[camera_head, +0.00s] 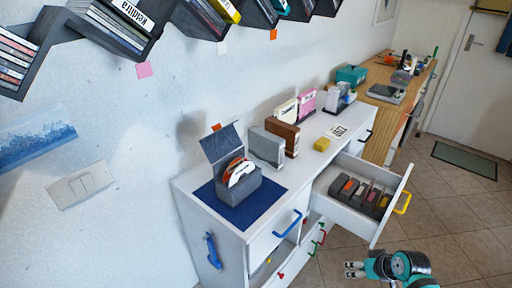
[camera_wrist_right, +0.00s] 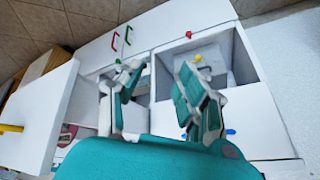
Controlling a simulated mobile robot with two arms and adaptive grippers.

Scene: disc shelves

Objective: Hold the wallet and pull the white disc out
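The wallet (camera_head: 237,190) looks like a grey open case on a dark blue mat (camera_head: 217,205) on the white cabinet top, its flap (camera_head: 219,143) raised. The white disc (camera_head: 241,173) stands in it, its upper part showing, beside an orange-red one (camera_head: 230,166). The lower part of the disc is hidden by the case. My right gripper (camera_head: 354,270) is low in front of the cabinet, well away from the wallet. In the right wrist view its two fingers (camera_wrist_right: 158,92) are spread with nothing between them. My left gripper is not in view.
An open drawer (camera_head: 388,216) holding several grey cases sticks out above and beside my right gripper. Boxes, including a brown one (camera_head: 283,134), and a yellow block (camera_head: 321,144) stand on the cabinet. Dark shelves (camera_head: 45,42) hang above. The wrist view shows an open compartment (camera_wrist_right: 243,95).

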